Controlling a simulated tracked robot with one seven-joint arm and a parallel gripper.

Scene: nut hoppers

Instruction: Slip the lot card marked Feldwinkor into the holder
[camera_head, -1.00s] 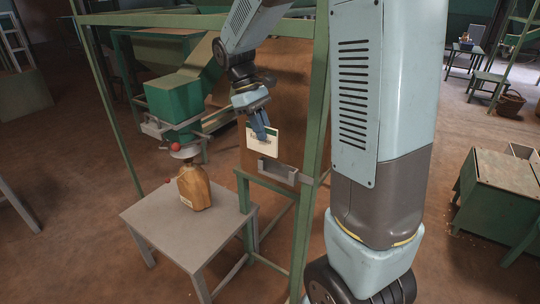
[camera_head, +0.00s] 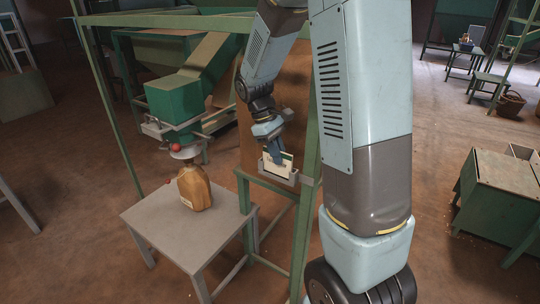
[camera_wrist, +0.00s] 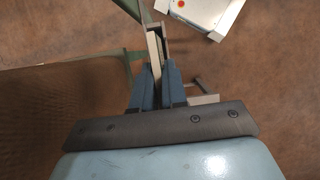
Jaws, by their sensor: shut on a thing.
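The lot card (camera_head: 284,165) is a white card with a dark green top band; its print is too small to read. My gripper (camera_head: 276,158) is shut on the card's upper part. The holder (camera_head: 263,170) is a grey metal tray on the brown board in the green frame. The card stands upright, with its lower edge at or inside the holder; I cannot tell how deep. In the wrist view my gripper (camera_wrist: 156,75) pinches the card (camera_wrist: 154,50) edge-on, with the holder (camera_wrist: 166,40) close beside it.
A brown sack (camera_head: 195,187) stands on a grey table (camera_head: 190,235) to the left, below a green hopper (camera_head: 175,100). Green frame posts (camera_head: 310,160) rise close beside the holder. A green bin (camera_head: 500,195) stands at the far right.

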